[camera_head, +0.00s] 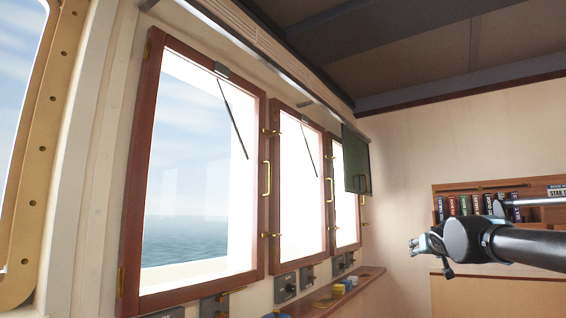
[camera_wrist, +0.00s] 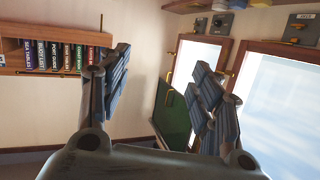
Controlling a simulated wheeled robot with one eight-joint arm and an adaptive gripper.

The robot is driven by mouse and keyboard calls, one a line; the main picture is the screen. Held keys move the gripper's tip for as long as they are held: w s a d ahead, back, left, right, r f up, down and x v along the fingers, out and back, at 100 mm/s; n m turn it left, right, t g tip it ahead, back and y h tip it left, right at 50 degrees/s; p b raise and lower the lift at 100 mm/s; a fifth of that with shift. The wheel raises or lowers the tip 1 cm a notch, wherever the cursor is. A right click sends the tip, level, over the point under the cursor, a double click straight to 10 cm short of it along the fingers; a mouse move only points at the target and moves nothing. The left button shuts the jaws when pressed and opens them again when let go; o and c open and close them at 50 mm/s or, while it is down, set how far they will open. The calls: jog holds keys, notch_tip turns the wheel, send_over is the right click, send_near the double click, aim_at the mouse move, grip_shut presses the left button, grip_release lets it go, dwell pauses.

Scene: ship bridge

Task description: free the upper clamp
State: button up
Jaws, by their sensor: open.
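The nearest wood-framed window (camera_head: 254,200) carries an upper brass clamp (camera_head: 270,132) on its right edge, above a brass handle (camera_head: 266,178) and a lower brass clamp (camera_head: 270,235). The upper clamp sticks out sideways; whether it is tight I cannot tell. Further windows have similar brass fittings, and which window is meant is unclear. My gripper (camera_head: 414,247) is at the right of the head view, well apart from the nearest window's clamps. In the wrist view my gripper (camera_wrist: 162,82) is open, with nothing between its fingers.
A wooden bookshelf (camera_head: 480,186) is on the back wall, behind my arm. A dark green panel (camera_head: 356,160) hangs by the far window. A ledge (camera_head: 330,297) with small items and control boxes (camera_head: 286,287) runs below the windows. Space between arm and windows looks free.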

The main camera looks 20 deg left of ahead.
jog(key=w+a+r+n+t+y, duration=0.1)
jog(key=a+r+y, duration=0.2)
jog(key=a+r, duration=0.35)
jog(key=w+a+r+n+t+y, duration=0.1)
jog(key=a+r+n+y, duration=0.2)
jog(key=r, duration=0.6)
jog(key=n+g+y, duration=1.1)
jog(key=g+y, duration=0.1)
jog(key=y, duration=0.2)
send_near(279, 134)
jog(key=x, duration=0.8)
jog(key=shift+a+r, duration=0.2)
jog(key=shift+a, duration=0.15)
jog(key=shift+c, duration=0.3)
jog(key=c, duration=1)
